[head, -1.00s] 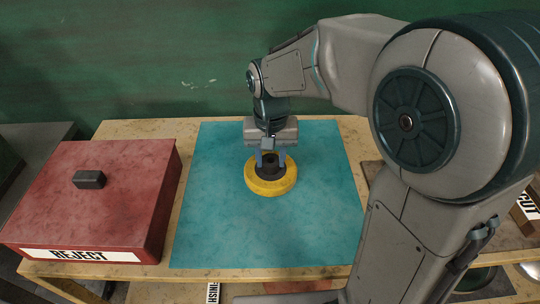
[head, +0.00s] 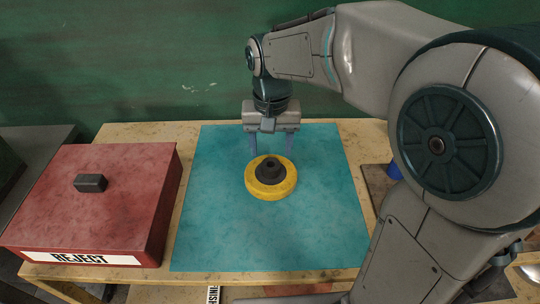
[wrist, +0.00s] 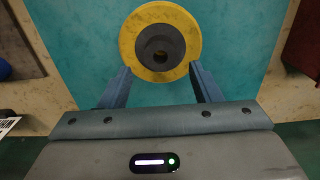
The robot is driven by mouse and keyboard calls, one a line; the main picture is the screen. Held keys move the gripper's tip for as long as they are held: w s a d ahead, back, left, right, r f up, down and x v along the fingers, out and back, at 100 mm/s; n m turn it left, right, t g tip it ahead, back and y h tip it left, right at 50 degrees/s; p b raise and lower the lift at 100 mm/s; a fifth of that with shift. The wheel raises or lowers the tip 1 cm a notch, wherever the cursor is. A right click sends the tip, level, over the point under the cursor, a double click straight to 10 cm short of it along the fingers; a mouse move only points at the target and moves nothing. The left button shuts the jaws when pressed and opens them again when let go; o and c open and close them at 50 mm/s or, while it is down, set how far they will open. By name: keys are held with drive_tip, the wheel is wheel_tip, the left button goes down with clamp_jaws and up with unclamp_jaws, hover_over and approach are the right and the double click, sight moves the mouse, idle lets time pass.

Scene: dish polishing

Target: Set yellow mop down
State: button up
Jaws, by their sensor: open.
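The yellow mop (head: 270,190) is a round yellow disc with a dark grey hub on top. It lies flat on the teal mat (head: 215,225), near the mat's middle. My gripper (head: 270,152) is open and empty, above and slightly behind the mop, with its fingers spread. In the wrist view the yellow mop (wrist: 160,65) shows whole, with its dark hub facing the camera. The open gripper's fingertips (wrist: 160,72) appear on either side of the mop's lower part in that view.
A red box labelled REJECT (head: 95,210) with a dark handle stands left of the mat on the wooden table (head: 145,131). A blue object (head: 394,171) is partly hidden behind my arm at right. The mat around the mop is clear.

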wheel_tip(320, 180, up, 7)
drive_tip(key=s+d+f+t, duration=0.2)
drive_tip(key=s+d+f, duration=0.6)
drive_tip(key=s+d, duration=0.3)
drive_tip(key=shift+s+d+f+t, duration=0.3)
drive_tip(key=shift+s+d+f, duration=0.1)
drive_tip(key=shift+s, duration=0.2)
